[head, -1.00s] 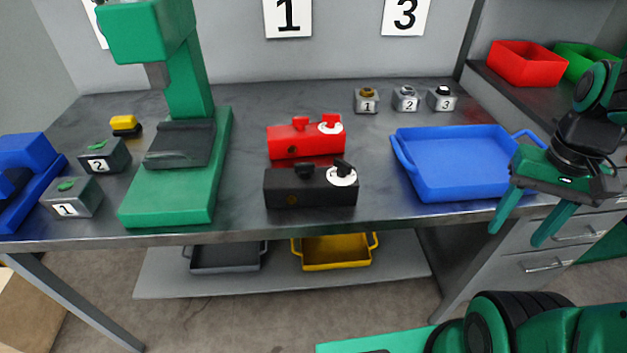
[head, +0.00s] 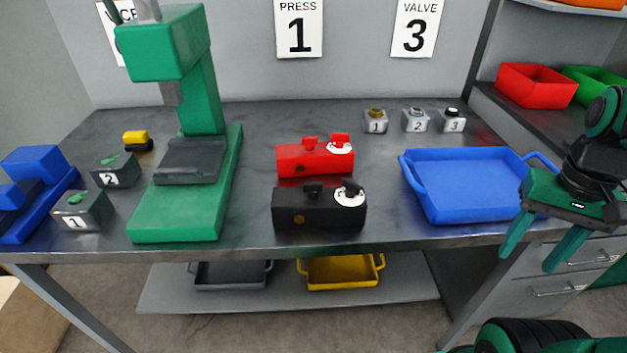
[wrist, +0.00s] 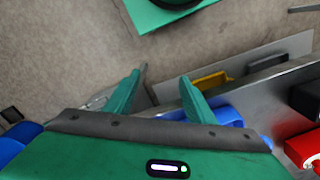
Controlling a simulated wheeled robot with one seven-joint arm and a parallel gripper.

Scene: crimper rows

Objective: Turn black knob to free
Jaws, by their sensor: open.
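The black box (head: 300,212) stands near the front middle of the table in the head view. On its top right is a black knob (head: 352,187) over a white dial (head: 348,199). The dial's markings are too small to read. A second black fitting (head: 312,190) sits left of it on the box. My gripper (head: 530,256) is open and empty, well to the right of the box, by the table's front right corner. In the wrist view its fingers (wrist: 163,76) are apart with floor beyond them. Part of the black box (wrist: 306,100) shows at that view's right edge.
A red box (head: 300,163) of like form stands just behind the black one. A blue tray (head: 470,214) lies between the boxes and my gripper. A green press (head: 172,228) stands to the left. Several small numbered blocks stand on the table.

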